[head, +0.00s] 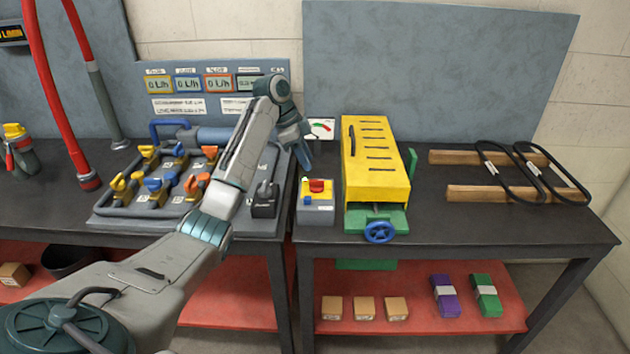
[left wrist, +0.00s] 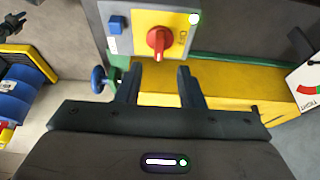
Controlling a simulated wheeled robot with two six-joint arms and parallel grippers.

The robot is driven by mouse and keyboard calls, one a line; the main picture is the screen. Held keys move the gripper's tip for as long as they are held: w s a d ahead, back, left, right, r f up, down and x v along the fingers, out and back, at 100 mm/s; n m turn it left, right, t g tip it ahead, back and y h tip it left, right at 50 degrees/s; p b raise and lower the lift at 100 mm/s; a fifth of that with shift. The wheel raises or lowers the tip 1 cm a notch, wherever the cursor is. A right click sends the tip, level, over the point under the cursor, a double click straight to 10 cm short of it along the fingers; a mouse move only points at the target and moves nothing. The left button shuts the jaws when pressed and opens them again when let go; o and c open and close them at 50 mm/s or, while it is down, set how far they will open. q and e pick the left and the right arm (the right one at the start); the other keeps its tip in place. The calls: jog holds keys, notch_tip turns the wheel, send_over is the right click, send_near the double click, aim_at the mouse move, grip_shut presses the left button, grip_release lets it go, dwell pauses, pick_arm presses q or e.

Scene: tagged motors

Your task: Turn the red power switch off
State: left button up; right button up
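The red power switch (head: 317,185) is a knob on a yellow plate on top of a small grey box (head: 317,214) on the right bench. In the left wrist view the red switch (left wrist: 158,42) lies just beyond my fingertips, centred between them, with a lit green lamp (left wrist: 194,19) at the plate's corner and a blue button (left wrist: 116,25) beside it. My left gripper (head: 307,160) is above and slightly behind the box. Its fingers (left wrist: 158,76) are apart and empty, and I see no contact with the knob. My right gripper is not in view.
A yellow machine (head: 370,165) with a blue handwheel (head: 380,232) stands close right of the box. A gauge card (head: 321,129) is behind it. A black lever unit (head: 264,201) and a valve board (head: 110,224) are left.

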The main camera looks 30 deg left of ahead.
aim_at(316, 180)
pick_arm(q)
jog(key=x, duration=0.6)
jog(key=shift+d+f, duration=0.2)
jog(key=shift+f, duration=0.15)
grip_shut()
